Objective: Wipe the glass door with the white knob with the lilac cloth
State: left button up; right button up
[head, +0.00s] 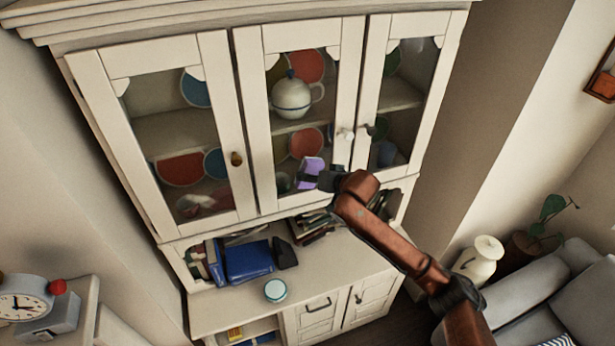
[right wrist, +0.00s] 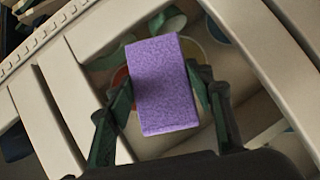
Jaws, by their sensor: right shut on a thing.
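A white cabinet has three glass doors. The middle door (head: 298,22) has a white knob (head: 345,133) on its right side. The left door (head: 148,55) has a brown knob (head: 236,158). My right gripper (head: 317,178) is in front of the lower part of the middle door, shut on the lilac cloth (head: 311,168). The cloth looks like a flat block between the fingers in the right wrist view (right wrist: 165,85). I cannot tell whether it touches the glass. My left gripper is out of view.
Behind the glass stand a white teapot (head: 291,97) and coloured plates. On the counter below lie a blue item (head: 248,261), a round tin (head: 275,290) and books (head: 312,226).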

jog(key=shift+s+a, duration=0.3)
jog(key=shift+a, duration=0.55)
jog(key=shift+s+a, duration=0.25)
jog(key=shift+a, duration=0.6)
jog(key=shift+s+a, duration=0.3)
jog(key=shift+a, duration=0.55)
jog(key=s+d, duration=0.2)
jog(key=s, duration=0.3)
jog(key=shift+s, duration=0.4)
jog(key=shift+s, duration=0.1)
jog(key=s, duration=0.1)
jog(key=s+d, duration=0.1)
jog(key=shift+s, duration=0.3)
